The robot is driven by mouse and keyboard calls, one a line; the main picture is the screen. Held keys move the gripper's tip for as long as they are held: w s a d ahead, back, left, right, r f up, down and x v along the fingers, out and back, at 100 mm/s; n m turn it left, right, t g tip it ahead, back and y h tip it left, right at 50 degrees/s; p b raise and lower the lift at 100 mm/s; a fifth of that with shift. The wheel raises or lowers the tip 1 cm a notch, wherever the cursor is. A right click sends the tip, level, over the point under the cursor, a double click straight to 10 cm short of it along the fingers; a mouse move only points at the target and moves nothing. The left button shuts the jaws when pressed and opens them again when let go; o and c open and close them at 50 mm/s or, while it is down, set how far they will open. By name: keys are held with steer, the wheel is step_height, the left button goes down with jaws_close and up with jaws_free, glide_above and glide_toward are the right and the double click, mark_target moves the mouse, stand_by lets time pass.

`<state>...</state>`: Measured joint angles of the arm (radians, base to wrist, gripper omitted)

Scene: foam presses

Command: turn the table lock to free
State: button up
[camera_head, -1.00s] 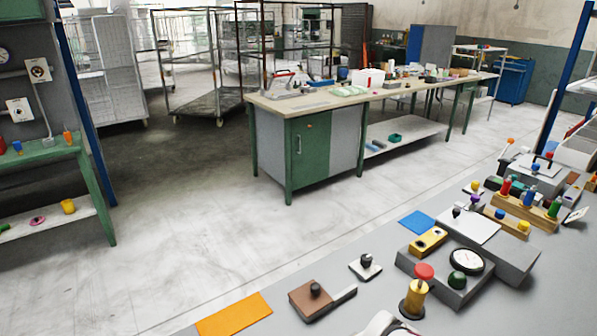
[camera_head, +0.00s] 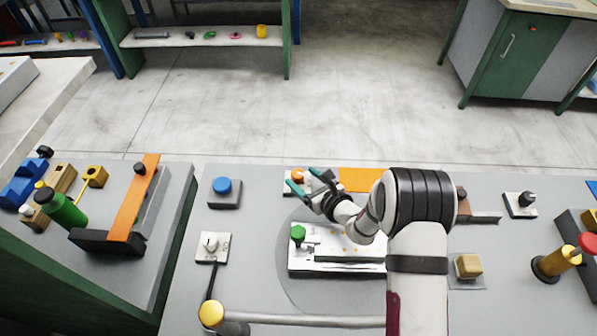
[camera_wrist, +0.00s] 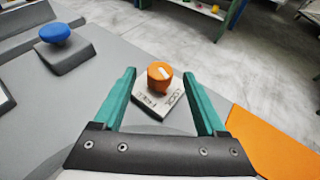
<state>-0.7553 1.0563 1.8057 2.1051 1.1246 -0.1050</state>
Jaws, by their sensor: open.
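The table lock is an orange knob (camera_wrist: 159,76) with a white mark on top, on a pale plate (camera_wrist: 148,102) lettered LOCK and what looks like FREE. I cannot tell which word the mark points to. In the head view the knob (camera_head: 298,174) stands near the far edge of the bench, partly behind my gripper. My gripper (camera_head: 308,181) is open, its teal fingers spread. In the wrist view the knob shows between the fingertips, with clear space on both sides. I see no contact with it.
A blue button (camera_head: 222,185) on a grey block stands left of the lock. An orange sheet (camera_head: 362,179) lies to its right. A white fixture with a green knob (camera_head: 298,232) is nearer, on a round table plate. Bare bench lies between the blue button and the lock.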

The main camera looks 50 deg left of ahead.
mark_target(300, 176)
steer(key=shift+x, duration=1.8)
